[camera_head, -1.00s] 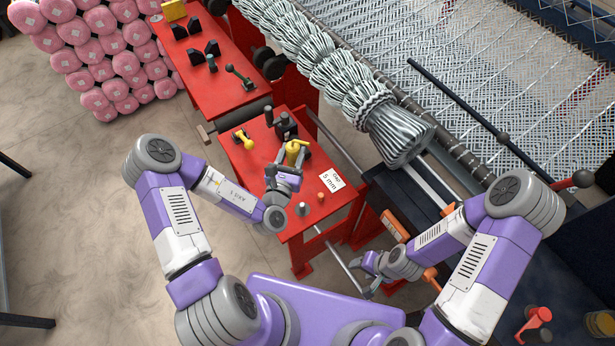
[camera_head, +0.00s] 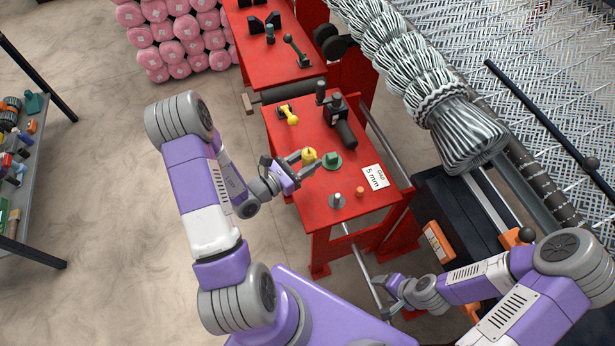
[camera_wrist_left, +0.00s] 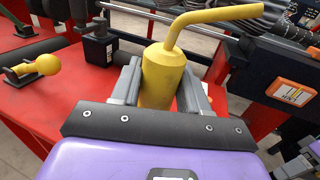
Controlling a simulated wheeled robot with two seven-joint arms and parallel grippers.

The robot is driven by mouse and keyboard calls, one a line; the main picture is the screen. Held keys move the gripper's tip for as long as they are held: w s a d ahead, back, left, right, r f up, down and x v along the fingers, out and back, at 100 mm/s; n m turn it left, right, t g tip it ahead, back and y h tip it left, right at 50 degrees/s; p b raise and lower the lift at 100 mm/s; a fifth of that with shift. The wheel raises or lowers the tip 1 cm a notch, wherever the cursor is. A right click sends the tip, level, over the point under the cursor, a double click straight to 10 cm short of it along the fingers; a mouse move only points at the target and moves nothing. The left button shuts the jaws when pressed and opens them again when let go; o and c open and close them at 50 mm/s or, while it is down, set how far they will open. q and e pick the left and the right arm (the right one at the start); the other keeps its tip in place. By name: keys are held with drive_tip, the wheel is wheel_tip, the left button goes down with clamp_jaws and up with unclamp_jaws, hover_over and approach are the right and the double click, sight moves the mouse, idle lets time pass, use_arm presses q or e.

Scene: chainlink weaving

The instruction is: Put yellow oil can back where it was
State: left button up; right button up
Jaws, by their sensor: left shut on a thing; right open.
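The yellow oil can (camera_head: 309,154) is between the fingers of my left gripper (camera_head: 302,160), over the left side of the red machine table. In the left wrist view, the yellow oil can (camera_wrist_left: 163,78) stands roughly upright between the shut fingers, its bent spout pointing to the upper right. Its lower part is hidden by the gripper. My right gripper (camera_head: 386,289) is open and low, to the right of the table's front legs; I see nothing in it.
The red table (camera_head: 310,205) carries a yellow-knobbed lever (camera_head: 289,116), a dark green fitting (camera_head: 332,161), a "5 mm" gap sign (camera_head: 375,177) and small knobs. A grey shelf (camera_head: 32,180) with several items stands at far left. Open floor lies between shelf and table.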

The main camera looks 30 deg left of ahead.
use_arm(q)
drive_tip(key=shift+f+b, duration=0.85)
drive_tip(key=shift+f, duration=1.95)
drive_tip(key=shift+f, duration=0.2)
drive_tip(key=o, duration=1.2)
drive_tip(key=shift+c, duration=0.2)
drive_tip(key=shift+r, duration=0.2)
drive_tip(key=p+v, duration=0.1)
drive_tip(key=v, duration=1.1)
drive_tip(key=shift+f, duration=0.1)
